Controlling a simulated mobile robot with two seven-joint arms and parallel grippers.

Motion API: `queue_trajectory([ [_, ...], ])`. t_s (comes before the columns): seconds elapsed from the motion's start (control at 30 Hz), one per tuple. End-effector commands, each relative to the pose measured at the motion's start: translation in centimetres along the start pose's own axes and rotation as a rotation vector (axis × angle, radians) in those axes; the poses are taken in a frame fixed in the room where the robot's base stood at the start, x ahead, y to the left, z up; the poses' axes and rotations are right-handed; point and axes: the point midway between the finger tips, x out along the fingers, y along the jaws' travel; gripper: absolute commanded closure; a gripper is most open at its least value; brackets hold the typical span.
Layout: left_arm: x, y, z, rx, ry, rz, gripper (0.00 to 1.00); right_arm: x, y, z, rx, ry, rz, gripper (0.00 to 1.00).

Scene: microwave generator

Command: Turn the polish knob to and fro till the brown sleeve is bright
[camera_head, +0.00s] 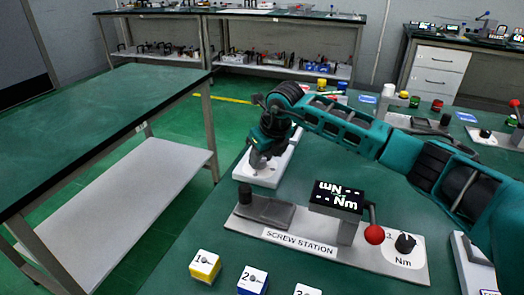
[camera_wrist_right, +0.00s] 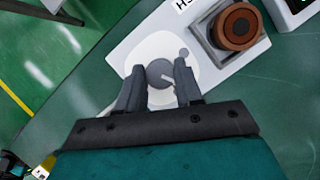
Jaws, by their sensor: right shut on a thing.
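The polish knob (camera_wrist_right: 160,72) is a round grey knob on a white disc of a pale station base (camera_wrist_right: 135,42), in the right wrist view. My right gripper (camera_wrist_right: 157,85) is shut on the knob, with one finger on each side. The brown sleeve (camera_wrist_right: 237,25) sits in a grey square holder on the same base, to the upper right of the knob; it looks dull reddish brown. In the head view my right gripper (camera_head: 262,160) reaches down onto this base (camera_head: 262,178), and the arm and hand hide the knob and sleeve. My left gripper is not in view.
The screw station (camera_head: 300,238), with a display (camera_head: 337,197) and a red-balled lever (camera_head: 374,234), stands nearer on the green table. Small labelled blocks (camera_head: 205,266) lie at the front. Other stations stand to the right. A bare green table (camera_head: 100,105) is at left.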

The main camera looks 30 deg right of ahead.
Motion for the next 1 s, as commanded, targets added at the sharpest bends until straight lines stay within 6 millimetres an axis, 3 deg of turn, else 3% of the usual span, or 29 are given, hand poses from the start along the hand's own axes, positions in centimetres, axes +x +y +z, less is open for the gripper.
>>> queue_trajectory([
  [0.5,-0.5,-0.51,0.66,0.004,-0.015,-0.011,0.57,-0.02,0.23,0.07,0.346,0.001,-0.143,0.95],
  [1.0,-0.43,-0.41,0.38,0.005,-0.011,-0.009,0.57,0.01,0.28,0.06,0.43,0.002,-0.177,0.95],
])
